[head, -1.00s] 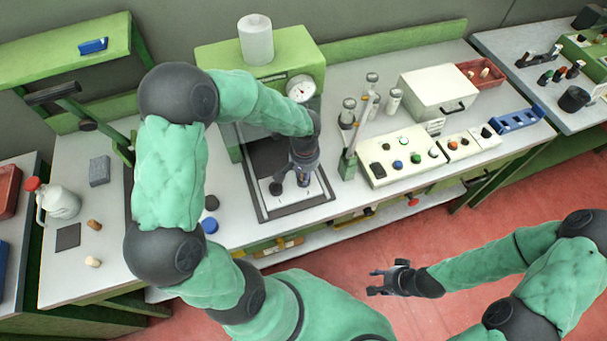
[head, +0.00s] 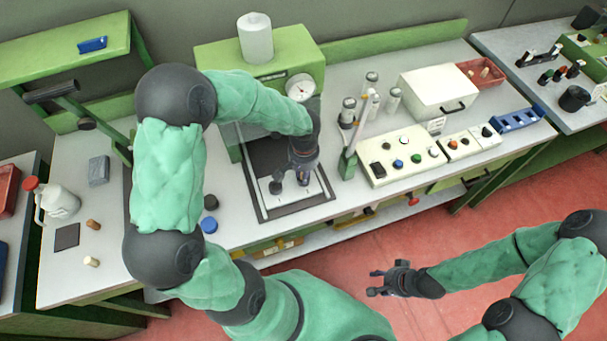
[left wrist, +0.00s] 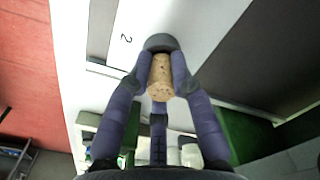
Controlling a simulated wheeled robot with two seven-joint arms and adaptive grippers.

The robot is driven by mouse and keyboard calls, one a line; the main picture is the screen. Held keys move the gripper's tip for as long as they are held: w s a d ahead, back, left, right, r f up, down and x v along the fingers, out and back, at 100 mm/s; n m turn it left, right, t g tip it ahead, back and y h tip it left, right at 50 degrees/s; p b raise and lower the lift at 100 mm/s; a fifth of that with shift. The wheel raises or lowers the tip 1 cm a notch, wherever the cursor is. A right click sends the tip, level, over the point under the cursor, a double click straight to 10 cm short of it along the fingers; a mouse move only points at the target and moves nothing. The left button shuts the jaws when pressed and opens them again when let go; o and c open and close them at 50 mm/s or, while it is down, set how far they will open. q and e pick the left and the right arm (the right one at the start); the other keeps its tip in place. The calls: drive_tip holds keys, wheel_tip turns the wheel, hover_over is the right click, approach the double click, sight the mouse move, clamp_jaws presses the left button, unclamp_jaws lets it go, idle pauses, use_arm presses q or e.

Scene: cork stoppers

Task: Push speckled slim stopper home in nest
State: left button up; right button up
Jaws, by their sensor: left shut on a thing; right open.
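The speckled slim stopper (left wrist: 161,78) is a tan cork with dark flecks. In the left wrist view it is between the fingers of my left gripper (left wrist: 161,72), which is shut on it. Its far end meets a dark round nest (left wrist: 161,42) on the white plate (left wrist: 180,20), near a printed "2". I cannot tell how deep it sits. In the head view my left gripper (head: 303,178) is low over the plate and hides the stopper. My right gripper (head: 388,281) is open and empty, in front of the bench over the red floor.
Another dark nest (head: 275,187) stands left of my left gripper. The green press with a dial (head: 300,88) rises behind. A control box (head: 403,156) and upright tubes are to the right. A blue cap (head: 209,225) and loose corks (head: 92,262) lie to the left.

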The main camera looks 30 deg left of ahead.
sight(303, 186)
use_arm(q)
drive_tip(key=shift+o, duration=0.4)
drive_tip(key=shift+s+d+f+g+b, duration=0.15)
drive_tip(key=shift+s+f, duration=0.2)
drive_tip(key=shift+f, duration=0.2)
drive_tip(key=shift+s+d+f+g+b, duration=0.1)
drive_tip(key=shift+s+d+f+b, duration=0.15)
drive_tip(key=shift+f, duration=0.3)
drive_tip(key=shift+s+d+f+g+b, duration=0.1)
drive_tip(key=shift+s+f, duration=0.3)
drive_tip(key=shift+f, duration=0.15)
drive_tip(key=o, duration=0.8)
drive_tip(key=shift+w+a+f, duration=0.15)
drive_tip(key=shift+w+f, duration=0.05)
drive_tip(key=shift+f, duration=0.05)
drive_tip(key=shift+c, duration=0.2)
drive_tip(key=shift+o, duration=1.3)
drive_tip(key=shift+w+f, duration=0.15)
drive_tip(key=shift+w, duration=0.3)
drive_tip(key=shift+r, duration=0.3)
drive_tip(key=shift+c, duration=0.4)
drive_tip(key=shift+c, duration=0.2)
drive_tip(key=shift+y+b, duration=0.3)
drive_tip(key=shift+b, duration=0.2)
drive_tip(key=shift+a+g+y+b, duration=0.1)
drive_tip(key=shift+g+y+b, duration=0.5)
drive_tip(key=shift+y, duration=0.2)
